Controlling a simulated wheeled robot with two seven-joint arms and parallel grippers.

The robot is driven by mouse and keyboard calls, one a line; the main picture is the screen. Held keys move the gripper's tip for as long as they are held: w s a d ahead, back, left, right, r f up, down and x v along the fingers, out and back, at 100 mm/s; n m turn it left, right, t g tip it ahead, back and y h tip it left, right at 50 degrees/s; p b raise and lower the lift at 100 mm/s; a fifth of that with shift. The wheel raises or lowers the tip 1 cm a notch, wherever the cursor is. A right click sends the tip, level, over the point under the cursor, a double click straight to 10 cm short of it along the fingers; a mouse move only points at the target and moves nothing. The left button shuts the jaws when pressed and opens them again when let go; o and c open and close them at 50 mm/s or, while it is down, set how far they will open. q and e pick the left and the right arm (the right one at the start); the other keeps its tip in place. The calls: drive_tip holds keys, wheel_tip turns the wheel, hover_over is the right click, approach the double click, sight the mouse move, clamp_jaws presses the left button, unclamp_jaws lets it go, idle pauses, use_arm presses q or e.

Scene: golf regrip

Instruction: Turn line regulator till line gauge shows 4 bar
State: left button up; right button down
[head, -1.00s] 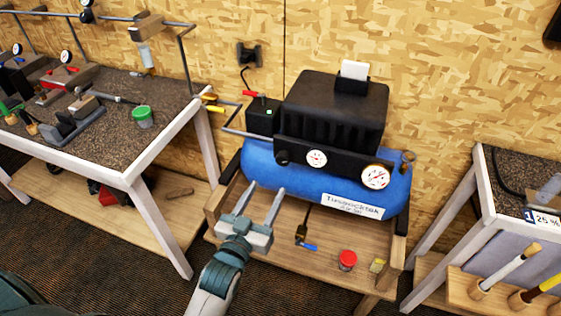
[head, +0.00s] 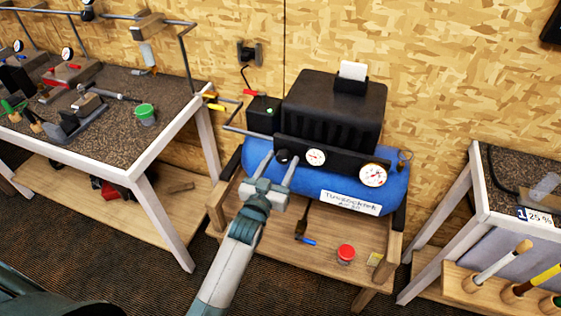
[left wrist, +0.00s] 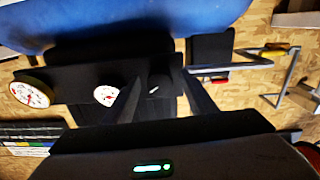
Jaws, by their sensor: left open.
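The blue compressor (head: 315,183) stands on a low wooden bench, with a black panel on its front. At the panel's left end is a round black knob (head: 283,157), which I take for the line regulator. Right of it are a small white gauge (head: 316,157) and a larger one (head: 373,175); their readings are too small to tell. My left gripper (head: 280,158) is open, its fingertips on either side of the knob. In the left wrist view the knob with a pale mark (left wrist: 153,89) shows between the fingers; contact cannot be told. My right gripper is not in view.
A red-lidded jar (head: 346,254) and a blue-tipped tool (head: 303,230) lie on the bench shelf. A workbench (head: 95,158) with tools stands left. A rack with upright handles (head: 490,265) is at right. A pipe with a yellow lever (head: 215,106) runs left of the compressor.

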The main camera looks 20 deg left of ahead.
use_arm(q)
drive_tip(key=c, duration=1)
drive_tip(key=shift+m, duration=0.5)
drive_tip(key=shift+c, duration=0.2)
drive_tip(key=shift+m+p, duration=0.5)
drive_tip(key=shift+m, duration=0.5)
drive_tip(key=m, duration=0.3)
drive_tip(key=shift+p, duration=0.35)
drive_tip(key=m, duration=0.3)
drive_tip(key=shift+m, duration=1.3)
